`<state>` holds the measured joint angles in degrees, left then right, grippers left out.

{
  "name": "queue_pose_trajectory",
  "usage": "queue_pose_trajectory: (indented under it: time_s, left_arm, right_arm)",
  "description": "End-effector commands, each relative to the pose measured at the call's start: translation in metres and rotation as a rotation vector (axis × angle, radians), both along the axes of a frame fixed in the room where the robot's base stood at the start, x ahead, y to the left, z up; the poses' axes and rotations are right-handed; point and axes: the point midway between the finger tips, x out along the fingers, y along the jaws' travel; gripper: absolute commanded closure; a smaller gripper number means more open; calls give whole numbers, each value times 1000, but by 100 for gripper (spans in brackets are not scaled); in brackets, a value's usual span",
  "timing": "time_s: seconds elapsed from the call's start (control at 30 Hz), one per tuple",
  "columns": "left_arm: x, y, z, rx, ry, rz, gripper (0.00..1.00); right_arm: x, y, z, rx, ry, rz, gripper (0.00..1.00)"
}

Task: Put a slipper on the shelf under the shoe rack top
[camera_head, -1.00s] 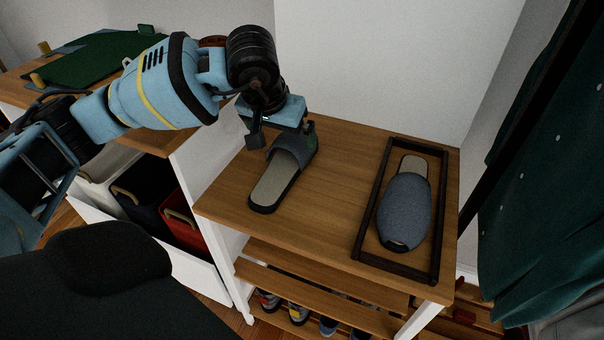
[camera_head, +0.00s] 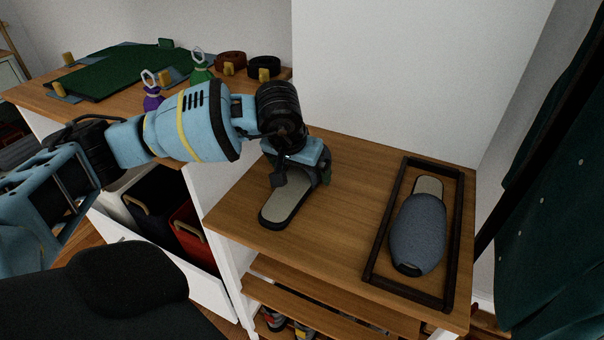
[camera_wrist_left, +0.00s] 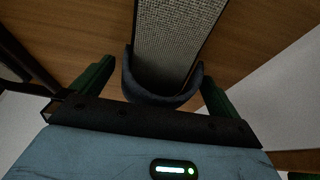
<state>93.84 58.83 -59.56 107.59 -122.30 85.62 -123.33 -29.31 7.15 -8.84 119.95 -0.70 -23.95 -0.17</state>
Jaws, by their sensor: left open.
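A slipper with a beige insole (camera_head: 287,203) lies on the wooden shoe rack top (camera_head: 340,165), left of a dark tray. My left gripper (camera_head: 300,178) is over its strap end and mostly hides the strap. In the left wrist view, the open fingers (camera_wrist_left: 155,88) stand on either side of the slipper's dark strap (camera_wrist_left: 162,97), with gaps visible. A second slipper (camera_head: 418,235), with a blue-grey strap, lies inside the tray (camera_head: 377,240). The slatted shelf (camera_head: 310,290) under the top shows at its front. My right gripper is not in view.
Shoes (camera_head: 274,320) sit low in the rack. A white wall stands behind the top, and a green curtain (camera_head: 560,200) hangs at the right. A desk (camera_head: 30,95) with a green mat and bins below is at the left.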

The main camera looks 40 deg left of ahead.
Motion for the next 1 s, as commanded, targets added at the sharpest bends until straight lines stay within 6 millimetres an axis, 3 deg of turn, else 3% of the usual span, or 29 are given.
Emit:
queue_pose_trajectory:
  time_s: [0.33, 0.77, 1.0]
  left_arm:
    - [3, 1, -9, 0, 1, 0, 0]
    - [3, 1, -8, 0, 0, 0, 53]
    - [3, 1, -7, 0, -1, 0, 53]
  right_arm:
    - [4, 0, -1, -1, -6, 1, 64]
    - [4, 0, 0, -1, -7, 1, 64]
    - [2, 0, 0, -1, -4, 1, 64]
